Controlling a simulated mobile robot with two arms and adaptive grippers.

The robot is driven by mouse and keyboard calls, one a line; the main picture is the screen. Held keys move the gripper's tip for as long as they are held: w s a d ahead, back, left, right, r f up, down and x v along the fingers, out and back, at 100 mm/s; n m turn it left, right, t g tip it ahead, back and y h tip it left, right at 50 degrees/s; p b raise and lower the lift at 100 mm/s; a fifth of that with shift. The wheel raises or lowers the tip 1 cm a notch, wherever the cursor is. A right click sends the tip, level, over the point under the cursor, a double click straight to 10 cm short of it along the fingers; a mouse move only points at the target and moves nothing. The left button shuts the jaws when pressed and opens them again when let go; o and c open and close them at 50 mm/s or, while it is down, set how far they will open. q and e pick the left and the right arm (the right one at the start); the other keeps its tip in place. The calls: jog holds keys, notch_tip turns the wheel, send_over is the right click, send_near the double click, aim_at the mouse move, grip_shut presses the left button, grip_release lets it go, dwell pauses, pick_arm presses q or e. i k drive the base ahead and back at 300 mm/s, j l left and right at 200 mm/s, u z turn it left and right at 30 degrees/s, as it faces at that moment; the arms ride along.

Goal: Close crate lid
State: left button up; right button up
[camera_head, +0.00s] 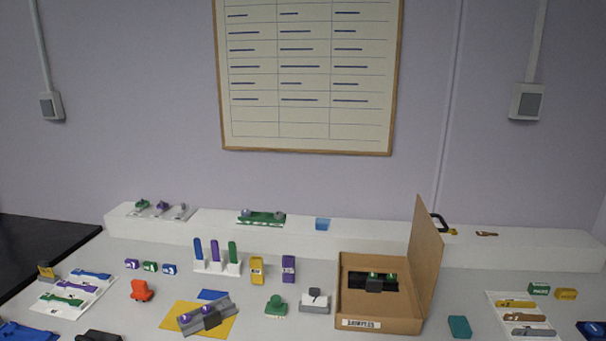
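The crate is an open brown cardboard box (352,312) with a white label on its front, standing on the table right of centre. Its lid (426,255) stands up along the right side, leaning slightly outward, so the crate is open. Inside sits a black holder (374,285) with two green-and-grey pieces on it. Neither of my grippers can be made out in this view.
A grey and white block (315,300) and a green piece (275,306) stand left of the crate. A teal block (459,327) lies to its right. A raised white shelf (370,237) runs behind. A yellow sheet (178,317) carries a grey rack (207,316).

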aim_at(426, 246)
jog(key=l+u, duration=0.25)
jog(key=l, duration=1.95)
jog(key=k, duration=0.05)
